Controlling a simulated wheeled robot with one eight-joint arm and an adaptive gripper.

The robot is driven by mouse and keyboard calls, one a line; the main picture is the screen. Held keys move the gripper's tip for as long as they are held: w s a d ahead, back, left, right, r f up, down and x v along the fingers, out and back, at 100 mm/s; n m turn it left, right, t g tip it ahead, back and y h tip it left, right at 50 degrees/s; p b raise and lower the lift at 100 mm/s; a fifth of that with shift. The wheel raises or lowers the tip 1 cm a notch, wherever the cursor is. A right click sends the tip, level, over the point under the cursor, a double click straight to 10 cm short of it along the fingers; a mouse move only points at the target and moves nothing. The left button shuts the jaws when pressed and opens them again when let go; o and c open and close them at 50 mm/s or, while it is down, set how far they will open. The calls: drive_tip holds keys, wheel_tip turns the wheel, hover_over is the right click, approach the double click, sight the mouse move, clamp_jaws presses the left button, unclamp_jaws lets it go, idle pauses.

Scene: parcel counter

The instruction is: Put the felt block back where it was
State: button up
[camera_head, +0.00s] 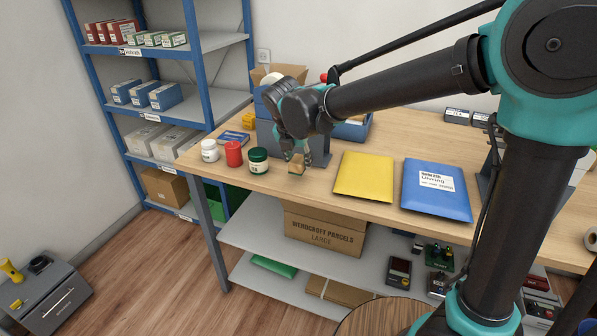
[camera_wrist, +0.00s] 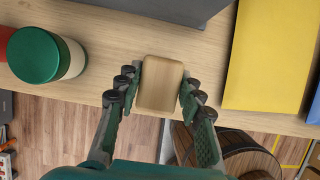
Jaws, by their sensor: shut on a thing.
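The felt block shows as a small tan, wood-coloured block (camera_wrist: 161,84) in the wrist view, with rounded corners. My gripper (camera_wrist: 160,88) is shut on it, one finger on each side. In the head view the block (camera_head: 297,166) hangs below my gripper (camera_head: 298,158), over the front part of the counter (camera_head: 322,190), right of the green-lidded jar. Whether its underside touches the counter I cannot tell. Its felt face is not clearly visible.
A green-lidded jar (camera_head: 258,161), a red jar (camera_head: 234,154) and a white jar (camera_head: 209,151) stand left of the block. A yellow envelope (camera_head: 364,177) and a blue envelope (camera_head: 437,190) lie to the right. A grey bin stands behind my gripper. The counter's front edge is close.

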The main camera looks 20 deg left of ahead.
sight(298, 171)
drive_tip(key=shift+f, duration=2.05)
drive_tip(key=o, duration=1.2)
drive_tip(key=shift+f, duration=0.1)
drive_tip(key=shift+c, duration=0.2)
drive_tip(key=v, duration=1.2)
